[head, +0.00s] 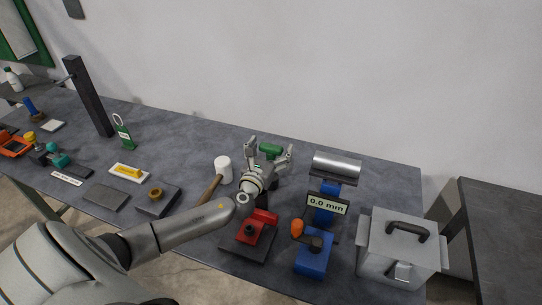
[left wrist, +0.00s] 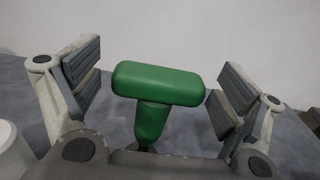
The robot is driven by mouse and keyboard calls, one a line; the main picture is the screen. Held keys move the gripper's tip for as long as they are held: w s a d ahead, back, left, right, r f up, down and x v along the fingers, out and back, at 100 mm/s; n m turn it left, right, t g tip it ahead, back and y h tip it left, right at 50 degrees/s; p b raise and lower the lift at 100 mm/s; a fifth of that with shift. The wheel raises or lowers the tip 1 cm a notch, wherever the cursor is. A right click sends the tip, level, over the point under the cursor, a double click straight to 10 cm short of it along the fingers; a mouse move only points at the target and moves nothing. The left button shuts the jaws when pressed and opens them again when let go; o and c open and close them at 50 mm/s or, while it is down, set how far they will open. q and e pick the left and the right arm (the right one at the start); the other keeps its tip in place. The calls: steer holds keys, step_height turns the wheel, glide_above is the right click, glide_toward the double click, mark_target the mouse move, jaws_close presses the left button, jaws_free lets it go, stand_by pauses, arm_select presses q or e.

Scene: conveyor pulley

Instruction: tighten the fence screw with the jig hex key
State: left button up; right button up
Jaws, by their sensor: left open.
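A green T-shaped handle (head: 270,151), which looks like the hex key, stands upright near the back of the bench. It also shows in the left wrist view (left wrist: 158,84), with its crossbar between the two fingers. My left gripper (head: 270,148) is open, one finger on each side of the handle, with visible gaps and no contact seen. The handle's lower end is hidden by the gripper. A red jig on a dark base (head: 257,228) sits in front of the gripper, partly behind my arm. I cannot make out the fence screw. My right gripper is not in view.
A white-headed mallet (head: 223,167) lies just left of the gripper. A blue stand with a "0.0 mm" display (head: 327,203) and an orange-knobbed blue block (head: 314,255) stand to the right. A grey lidded box (head: 392,249) is at the right edge. Small parts crowd the left.

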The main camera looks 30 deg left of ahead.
arm_select(q)
steer(key=c, duration=1.2)
steer(key=shift+o, duration=0.2)
steer(key=shift+r+p, duration=0.7)
steer(key=shift+r, duration=4.3)
